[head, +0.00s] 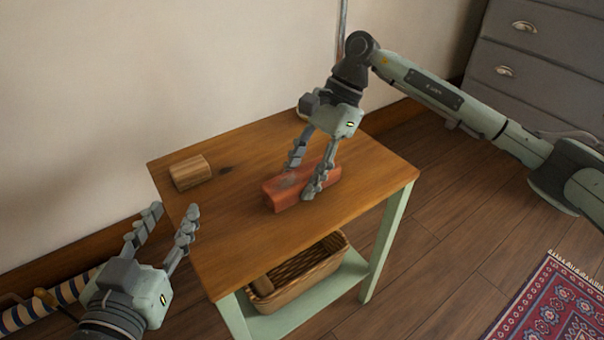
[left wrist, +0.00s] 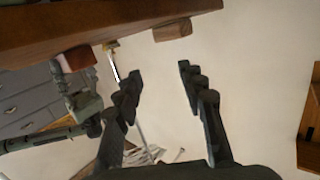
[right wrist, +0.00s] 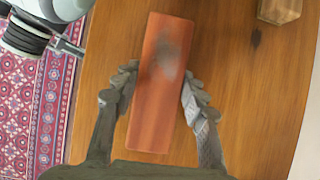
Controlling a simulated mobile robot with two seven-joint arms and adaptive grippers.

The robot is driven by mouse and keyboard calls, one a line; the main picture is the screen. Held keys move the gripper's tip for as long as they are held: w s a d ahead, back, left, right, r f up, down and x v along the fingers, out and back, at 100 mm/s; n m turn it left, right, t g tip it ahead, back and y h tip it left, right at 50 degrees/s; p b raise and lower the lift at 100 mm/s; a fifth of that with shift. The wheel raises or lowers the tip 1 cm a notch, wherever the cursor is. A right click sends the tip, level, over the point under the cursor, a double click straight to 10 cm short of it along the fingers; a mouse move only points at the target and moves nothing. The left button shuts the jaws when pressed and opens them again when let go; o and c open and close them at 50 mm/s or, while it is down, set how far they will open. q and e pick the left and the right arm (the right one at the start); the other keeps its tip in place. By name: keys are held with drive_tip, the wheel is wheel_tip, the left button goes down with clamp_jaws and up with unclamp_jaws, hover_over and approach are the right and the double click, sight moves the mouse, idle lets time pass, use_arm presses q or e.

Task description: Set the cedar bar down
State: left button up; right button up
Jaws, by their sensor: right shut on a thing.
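The cedar bar (head: 288,192) is a reddish block with a grey smudge on its top, low over the side table (head: 235,225) or resting on it; I cannot tell if there is a slight gap. My right gripper (head: 308,184) points down and is shut on the bar across its width. The right wrist view shows the bar (right wrist: 158,90) lengthwise between the fingers (right wrist: 155,100). My left gripper (head: 172,225) is open and empty, off the table's left side. The left wrist view shows the bar (left wrist: 79,58) at the tabletop, partly hidden.
A pale wooden block (head: 190,172) lies on the tabletop's left. A wicker basket (head: 300,275) with something in it stands on the lower shelf. Grey drawers (head: 535,70) stand at the back right, a patterned rug (head: 560,310) at the lower right. The tabletop's front is bare.

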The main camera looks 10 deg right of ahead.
use_arm(q)
drive_tip(key=shift+d+r+t, duration=0.25)
drive_tip(key=shift+r+t, duration=0.05)
drive_tip(key=shift+r, duration=0.2)
use_arm(e)
drive_tip(key=shift+f, duration=0.1)
use_arm(q)
drive_tip(key=shift+r, duration=0.15)
use_arm(e)
drive_tip(key=o, duration=1.2)
